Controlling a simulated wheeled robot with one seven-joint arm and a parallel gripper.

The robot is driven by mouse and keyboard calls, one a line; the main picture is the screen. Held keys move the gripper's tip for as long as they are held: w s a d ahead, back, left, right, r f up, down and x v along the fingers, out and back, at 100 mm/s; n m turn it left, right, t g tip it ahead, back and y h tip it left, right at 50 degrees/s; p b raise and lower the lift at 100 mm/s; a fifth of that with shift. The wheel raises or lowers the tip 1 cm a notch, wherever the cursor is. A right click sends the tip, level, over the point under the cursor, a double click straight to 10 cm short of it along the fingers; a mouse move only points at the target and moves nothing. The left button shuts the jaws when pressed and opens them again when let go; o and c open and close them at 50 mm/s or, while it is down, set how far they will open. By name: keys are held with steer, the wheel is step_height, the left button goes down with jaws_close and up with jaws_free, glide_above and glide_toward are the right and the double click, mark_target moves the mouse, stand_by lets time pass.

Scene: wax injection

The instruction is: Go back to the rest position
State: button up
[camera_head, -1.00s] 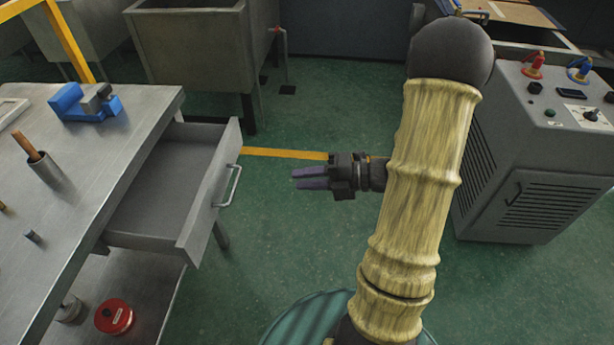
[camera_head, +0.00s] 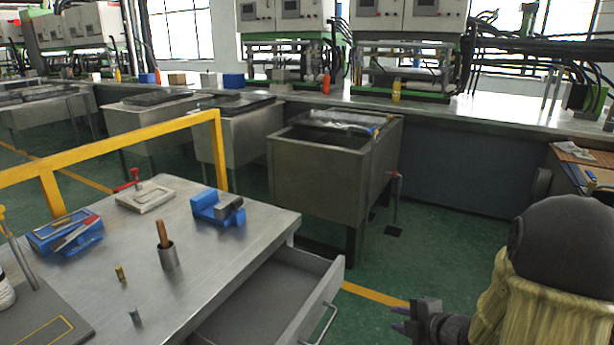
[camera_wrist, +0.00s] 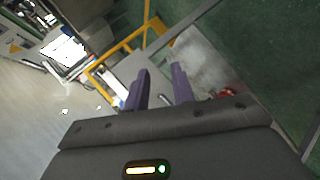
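My gripper (camera_head: 402,318) is at the lower right of the head view, to the right of the open drawer (camera_head: 318,318) and apart from it. In the wrist view its two purple fingers (camera_wrist: 160,88) stand apart with nothing between them, so it is open and empty. My arm, in a yellowish sleeve with a dark round joint, fills the lower right corner of the head view. The steel worktable (camera_head: 205,268) with the drawer is on the left.
On the worktable are a blue vise (camera_head: 215,208), a metal cup (camera_head: 168,256) with a wooden handle, and a blue toolbox (camera_head: 65,235). A yellow rail (camera_head: 110,152) runs behind it. A steel tank (camera_head: 320,175) stands beyond. Green floor (camera_head: 440,250) is free between tank and arm.

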steer(key=s+a+m+g+h, duration=0.35)
steer(key=s+m, duration=0.35)
steer(key=m, duration=0.3)
steer(key=s+a+m+g+h, duration=0.2)
steer(key=s+a+m+g, duration=0.15)
steer(key=s+m, duration=0.6)
step_height(320, 180, up, 28)
steer(key=w+d+m+p, duration=0.1)
steer(key=w+p, duration=0.1)
steer(key=p, duration=2.5)
steer(key=shift+r+p, duration=0.15)
steer(key=shift+p, duration=0.2)
steer(key=shift+w, duration=0.1)
